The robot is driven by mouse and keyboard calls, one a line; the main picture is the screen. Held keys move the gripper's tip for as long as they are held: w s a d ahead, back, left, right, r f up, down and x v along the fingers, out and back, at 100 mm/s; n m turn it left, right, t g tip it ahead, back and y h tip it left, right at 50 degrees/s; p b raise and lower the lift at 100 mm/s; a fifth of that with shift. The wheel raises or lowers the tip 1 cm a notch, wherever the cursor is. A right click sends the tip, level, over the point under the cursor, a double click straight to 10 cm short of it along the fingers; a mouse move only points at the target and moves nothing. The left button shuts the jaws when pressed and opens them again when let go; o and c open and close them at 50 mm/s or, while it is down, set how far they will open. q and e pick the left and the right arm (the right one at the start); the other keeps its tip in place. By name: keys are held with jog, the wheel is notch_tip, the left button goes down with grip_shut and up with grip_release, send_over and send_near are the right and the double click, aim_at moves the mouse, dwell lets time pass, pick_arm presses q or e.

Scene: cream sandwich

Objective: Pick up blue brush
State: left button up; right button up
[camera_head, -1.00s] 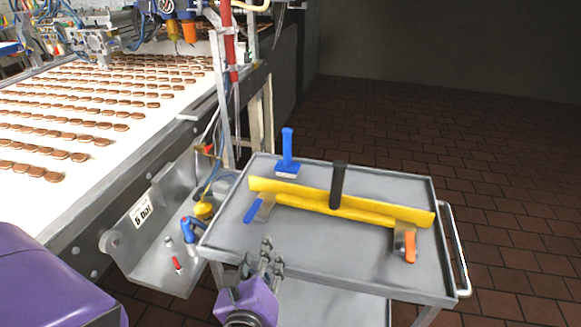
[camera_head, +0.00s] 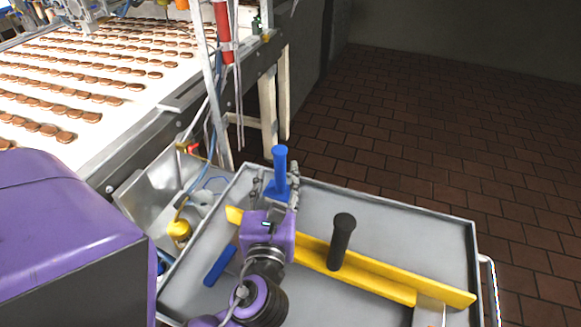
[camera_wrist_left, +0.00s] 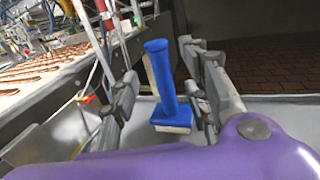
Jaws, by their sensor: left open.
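The blue brush (camera_head: 279,163) stands with its handle up near the far left corner of the grey tray cart (camera_head: 428,222). My left gripper (camera_head: 276,186) is open at the brush, with a finger on either side of it. In the left wrist view the brush (camera_wrist_left: 163,75) shows between the open fingers (camera_wrist_left: 160,95), its handle upright and its pale bristle base below. I see gaps between the fingers and the brush. The purple wrist hides part of the tray in the head view. My right gripper is not in view.
A yellow squeegee with a black handle (camera_head: 341,240) lies across the tray, close to my left wrist. A blue-handled scraper (camera_head: 220,265) lies at its left. A conveyor with rows of biscuits (camera_head: 85,88) stands at the left behind a metal post (camera_head: 211,85).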

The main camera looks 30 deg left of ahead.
aim_at(279, 165)
pick_arm(q)
jog(key=shift+x, duration=1.1)
jog(key=x, duration=0.3)
jog(key=p+x, duration=0.1)
jog(key=x, duration=0.1)
jog(key=shift+w+a+f, duration=0.1)
jog(key=shift+w+f, duration=0.1)
jog(key=shift+f, duration=0.15)
grip_shut()
